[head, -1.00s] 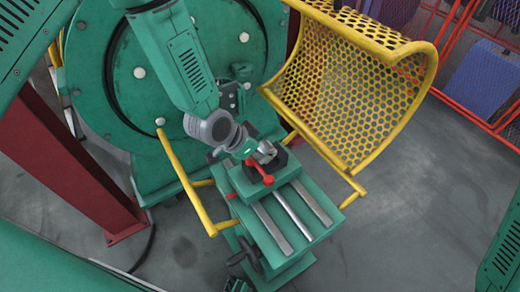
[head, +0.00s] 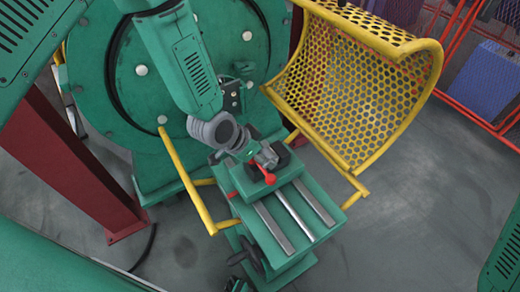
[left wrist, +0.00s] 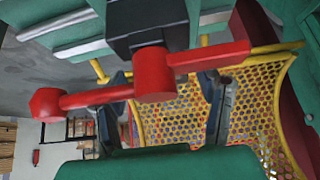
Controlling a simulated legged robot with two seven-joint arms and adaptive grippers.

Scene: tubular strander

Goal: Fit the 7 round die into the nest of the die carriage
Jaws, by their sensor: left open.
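The die carriage (head: 285,205) is a green slide with pale rails in front of the big green machine. A red lever (head: 264,174) sits at its upper end, beside a dark block (head: 283,157) partly hidden by my gripper. My left gripper (head: 265,157) reaches down over this end, open. In the left wrist view, its dark fingers (left wrist: 165,95) stand apart, with the red lever (left wrist: 154,75) crossing in front of them and a black block (left wrist: 145,30) above. I cannot make out the round die or the nest opening. My right gripper is not in view.
A yellow perforated guard (head: 350,85) stands open to the right of the carriage. A yellow bar (head: 185,180) runs along its left. A dark red post (head: 70,160) stands at left. A red mesh fence (head: 465,70) is at upper right. Grey floor is clear at right.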

